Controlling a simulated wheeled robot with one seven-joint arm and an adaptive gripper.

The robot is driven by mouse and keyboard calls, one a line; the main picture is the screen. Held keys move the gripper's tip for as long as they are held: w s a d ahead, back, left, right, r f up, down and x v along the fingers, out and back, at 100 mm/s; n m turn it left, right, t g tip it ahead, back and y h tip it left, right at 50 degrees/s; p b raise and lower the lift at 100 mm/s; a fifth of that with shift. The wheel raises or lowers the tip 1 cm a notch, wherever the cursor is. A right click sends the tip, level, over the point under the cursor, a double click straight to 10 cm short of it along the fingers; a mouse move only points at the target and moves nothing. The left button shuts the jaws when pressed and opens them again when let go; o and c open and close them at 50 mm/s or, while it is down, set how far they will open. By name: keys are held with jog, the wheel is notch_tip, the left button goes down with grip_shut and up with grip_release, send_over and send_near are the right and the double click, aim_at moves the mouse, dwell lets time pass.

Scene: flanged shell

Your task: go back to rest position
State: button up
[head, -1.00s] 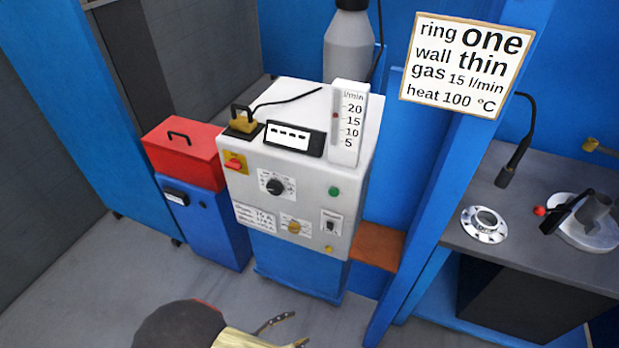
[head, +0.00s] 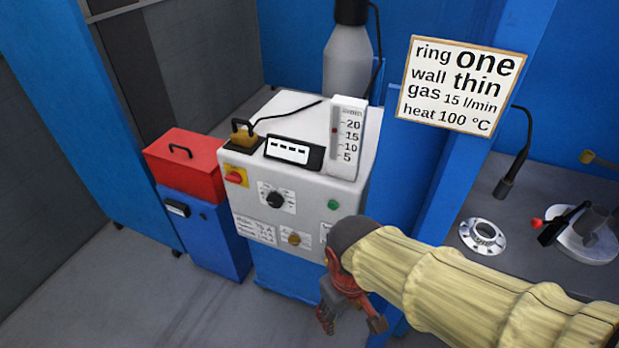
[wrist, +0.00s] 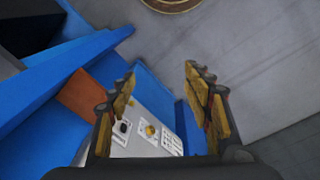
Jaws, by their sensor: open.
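My gripper (head: 350,318) hangs in front of the lower right part of the white machine (head: 290,185) in the head view, at the end of my arm in its tan sleeve. In the wrist view my gripper (wrist: 160,90) has its two padded fingers spread apart, with nothing between them. Part of the machine's panel, with a switch (wrist: 122,127) and a yellow knob (wrist: 150,131), shows beyond the fingers. My arm and gripper hide the lower right of the panel in the head view.
A red box (head: 185,165) sits on a blue cabinet (head: 205,232) left of the machine. A sign (head: 460,85) hangs on the blue post. On the right bench lies a flanged metal ring (head: 483,235) near a white-based tool (head: 585,240). Grey floor (head: 120,290) is open at the lower left.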

jog(key=d+r+m+t, duration=0.4)
jog(key=d+r+m, duration=0.1)
jog(key=d+r, duration=0.7)
jog(key=shift+s+r+m+t+p, duration=0.25)
jog(key=shift+r+m+t+p, duration=0.05)
jog(key=shift+r+m+p, duration=0.1)
dwell(1.1)
